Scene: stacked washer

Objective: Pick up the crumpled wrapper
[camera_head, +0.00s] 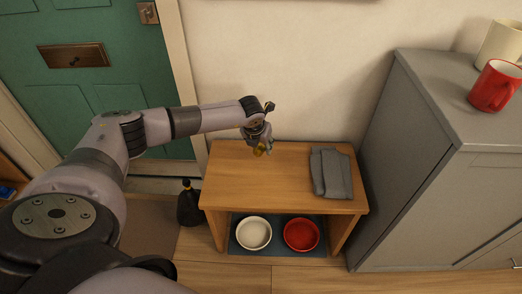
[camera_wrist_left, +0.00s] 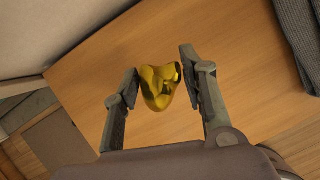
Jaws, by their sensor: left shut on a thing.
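The crumpled wrapper (camera_wrist_left: 160,88) is shiny gold and sits between the two fingers of my left gripper (camera_wrist_left: 158,70) in the left wrist view. The gripper is shut on it. In the head view the left gripper (camera_head: 265,144) is over the back part of the wooden bench top (camera_head: 250,180), pointing down. A small gold patch of the wrapper (camera_head: 259,151) shows at its fingertips. How far it is above the wood is hard to tell. My right gripper is in neither view.
A folded grey cloth (camera_head: 331,173) lies on the bench's right side. Below stand a white bowl (camera_head: 254,233) and a red bowl (camera_head: 301,235). A dark bottle-like object (camera_head: 190,205) stands left of the bench. A grey cabinet (camera_head: 420,170) with a red mug (camera_head: 494,86) is at right.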

